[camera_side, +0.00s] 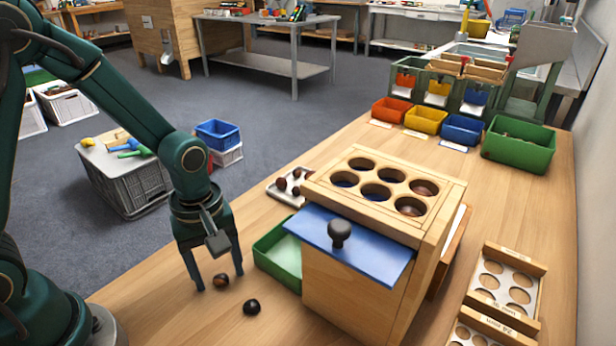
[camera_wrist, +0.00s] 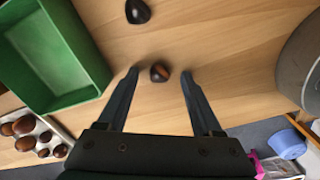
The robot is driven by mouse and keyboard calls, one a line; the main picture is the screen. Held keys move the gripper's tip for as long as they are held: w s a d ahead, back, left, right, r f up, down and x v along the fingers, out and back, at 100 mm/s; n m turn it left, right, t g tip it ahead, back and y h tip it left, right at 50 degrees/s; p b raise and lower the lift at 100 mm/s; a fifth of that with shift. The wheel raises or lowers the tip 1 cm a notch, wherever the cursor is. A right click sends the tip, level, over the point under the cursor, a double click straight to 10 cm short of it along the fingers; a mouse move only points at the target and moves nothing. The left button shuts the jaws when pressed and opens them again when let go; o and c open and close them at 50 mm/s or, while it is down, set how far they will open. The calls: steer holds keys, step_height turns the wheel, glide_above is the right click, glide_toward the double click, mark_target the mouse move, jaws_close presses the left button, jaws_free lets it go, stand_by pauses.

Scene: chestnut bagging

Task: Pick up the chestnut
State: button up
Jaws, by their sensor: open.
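A brown chestnut (camera_side: 221,281) lies on the wooden table near the left edge. It also shows in the wrist view (camera_wrist: 159,72), between the tips of my two fingers, with a gap on each side. A darker chestnut (camera_side: 251,307) lies a little nearer the camera in the side view and at the top of the wrist view (camera_wrist: 138,11). My gripper (camera_side: 220,282) points down with its fingers spread around the brown chestnut. The wrist view shows my gripper (camera_wrist: 160,72) open and holding nothing.
A green tray (camera_side: 277,262) stands right of my gripper, against a wooden box (camera_side: 345,300) with round holes and a blue slide plate (camera_side: 350,246). A white tray (camera_side: 283,197) holds several chestnuts behind. Coloured bins (camera_side: 519,145) line the back.

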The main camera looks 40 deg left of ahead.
steer(key=c, duration=1)
steer(key=shift+r, duration=0.1)
